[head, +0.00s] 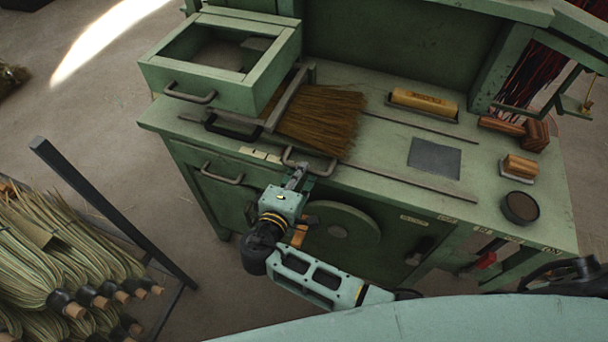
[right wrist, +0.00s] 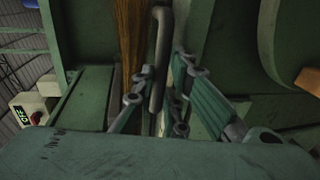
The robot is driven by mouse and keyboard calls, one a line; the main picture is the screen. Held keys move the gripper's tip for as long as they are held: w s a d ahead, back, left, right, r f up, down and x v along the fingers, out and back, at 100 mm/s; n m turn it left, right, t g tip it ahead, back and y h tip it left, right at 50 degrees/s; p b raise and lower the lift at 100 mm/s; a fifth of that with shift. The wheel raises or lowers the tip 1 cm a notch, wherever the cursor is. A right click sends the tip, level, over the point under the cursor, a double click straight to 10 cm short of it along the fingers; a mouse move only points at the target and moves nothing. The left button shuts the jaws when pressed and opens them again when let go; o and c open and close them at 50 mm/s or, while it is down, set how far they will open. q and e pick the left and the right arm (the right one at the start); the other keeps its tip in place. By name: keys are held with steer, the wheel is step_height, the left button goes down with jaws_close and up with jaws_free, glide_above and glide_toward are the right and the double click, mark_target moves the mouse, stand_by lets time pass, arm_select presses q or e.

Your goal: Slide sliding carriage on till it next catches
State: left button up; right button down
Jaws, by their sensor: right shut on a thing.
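The sliding carriage shows as a grey metal frame (head: 287,98) across the green bench top, beside a fan of brown broom bristles (head: 322,118). A bent grey handle (head: 309,161) stands out at the bench's front edge and looks like part of the carriage; the joint between them is not clear. My right gripper (head: 298,174) is shut on this handle from the front. In the right wrist view the handle (right wrist: 160,60) runs between the two fingers of the gripper (right wrist: 163,95). My left gripper is not in view.
A green open-topped box (head: 165,75) with a handle stands left of the bristles. Slots run right along the bench top (head: 385,150). A yellow block (head: 424,103), grey plate (head: 434,158), wooden mallet (head: 525,130), brush (head: 519,168) and round tin (head: 520,207) lie to the right.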

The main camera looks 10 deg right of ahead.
steer(key=c, duration=1.8)
jaws_free()
steer(key=shift+o, duration=0.2)
steer(key=v, duration=1.2)
